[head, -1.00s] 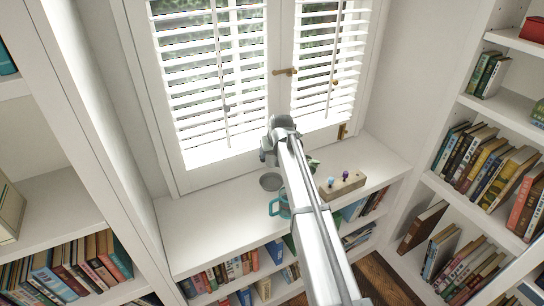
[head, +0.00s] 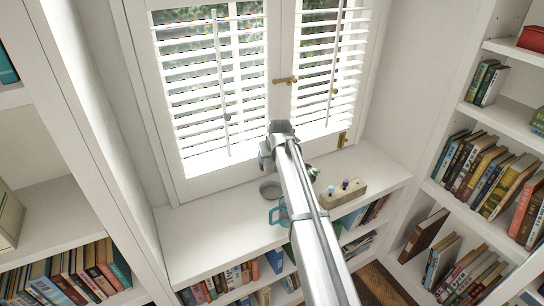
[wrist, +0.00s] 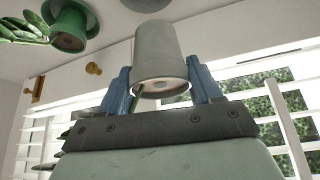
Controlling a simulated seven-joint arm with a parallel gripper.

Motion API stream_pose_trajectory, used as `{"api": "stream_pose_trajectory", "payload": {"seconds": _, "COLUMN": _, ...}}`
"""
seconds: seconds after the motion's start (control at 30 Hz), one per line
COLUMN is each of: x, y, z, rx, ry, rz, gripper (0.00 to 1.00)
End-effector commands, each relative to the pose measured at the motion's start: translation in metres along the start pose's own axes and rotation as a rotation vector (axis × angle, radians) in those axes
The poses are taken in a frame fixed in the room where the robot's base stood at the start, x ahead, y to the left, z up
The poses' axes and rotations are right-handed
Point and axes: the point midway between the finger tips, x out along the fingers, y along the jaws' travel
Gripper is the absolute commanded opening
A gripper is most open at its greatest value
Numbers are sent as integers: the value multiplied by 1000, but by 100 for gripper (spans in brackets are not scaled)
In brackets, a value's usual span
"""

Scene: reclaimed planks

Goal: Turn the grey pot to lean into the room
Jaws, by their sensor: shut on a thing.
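The grey pot (wrist: 157,52) is between the two blue fingers of my gripper (wrist: 160,88) in the wrist view. The fingers are shut on its sides, near the end facing the camera. That end shows a brownish round face with a small dark spot. In the head view my gripper (head: 266,157) is above the sill in front of the shutters, and the arm hides the pot. A round grey dish (head: 270,189) lies on the sill below it. Its edge also shows at the top of the wrist view (wrist: 146,4), apart from the pot.
A green pot (wrist: 70,28) with leaves stands nearby; its leaves show beside my arm in the head view (head: 313,171). A teal mug (head: 278,213) and a wooden block with knobs (head: 343,193) are on the sill (head: 205,236). Shutters (head: 215,90) are close behind. The sill's left is clear.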

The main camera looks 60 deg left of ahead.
Motion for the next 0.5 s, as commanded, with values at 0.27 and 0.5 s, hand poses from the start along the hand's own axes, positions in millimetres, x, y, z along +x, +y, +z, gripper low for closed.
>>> {"api": "stream_pose_trajectory", "payload": {"seconds": 0.27, "x": 44, "y": -19, "z": 33, "rx": -18, "ry": -3, "rz": -11, "gripper": 15}}
{"api": "stream_pose_trajectory", "payload": {"seconds": 0.5, "x": 75, "y": -10, "z": 51, "rx": 57, "ry": 0, "rz": 35, "gripper": 15}}
